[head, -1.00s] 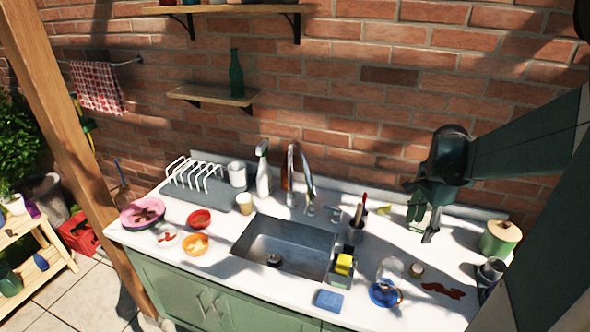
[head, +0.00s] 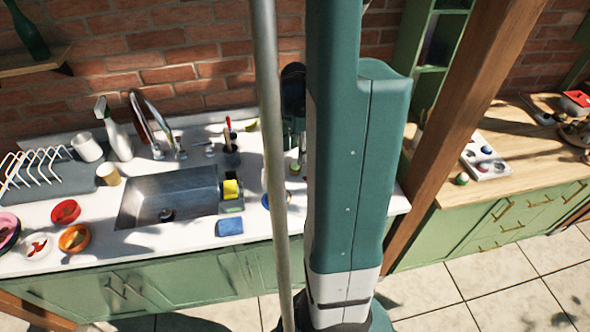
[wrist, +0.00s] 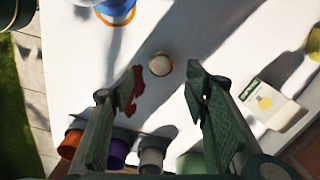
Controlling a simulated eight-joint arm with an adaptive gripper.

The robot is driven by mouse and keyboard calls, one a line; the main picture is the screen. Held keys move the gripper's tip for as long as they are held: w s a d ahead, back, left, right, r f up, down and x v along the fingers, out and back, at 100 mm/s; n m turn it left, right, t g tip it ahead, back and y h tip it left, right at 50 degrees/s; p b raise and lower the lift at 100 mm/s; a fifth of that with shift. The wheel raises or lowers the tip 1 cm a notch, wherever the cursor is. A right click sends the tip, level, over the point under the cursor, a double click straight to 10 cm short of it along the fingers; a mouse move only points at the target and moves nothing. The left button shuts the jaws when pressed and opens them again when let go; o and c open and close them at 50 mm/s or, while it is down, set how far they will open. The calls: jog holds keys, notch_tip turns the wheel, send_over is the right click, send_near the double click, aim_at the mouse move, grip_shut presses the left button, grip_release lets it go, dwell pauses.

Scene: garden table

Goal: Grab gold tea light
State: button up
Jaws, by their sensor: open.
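A small round tea light (wrist: 160,64) with a gold-brown rim stands on the white countertop (wrist: 185,30) in the wrist view. My gripper (wrist: 165,84) is open, its two fingers spread on either side below the tea light in the picture. The tea light lies just beyond the line of the fingertips, roughly centred between them, and nothing is between the fingers. How high the fingers are above the counter is hard to tell. In the head view my arm covers most of this part of the counter, and I cannot make out the tea light surely there.
A red patch (wrist: 130,92) lies beside the left finger. Several cups, one purple (wrist: 118,152), line the bottom edge. A white box with a yellow disc (wrist: 265,102) lies right. A blue-based object (wrist: 115,8) is at the top. The sink (head: 170,197) is left of my arm.

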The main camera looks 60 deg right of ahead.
aim_at(295, 164)
jog(key=shift+f, duration=0.15)
jog(key=shift+f, duration=1.25)
jog(key=shift+f, duration=0.1)
jog(key=shift+w+f, duration=0.1)
jog(key=shift+f, duration=2.4)
jog(key=c, duration=1)
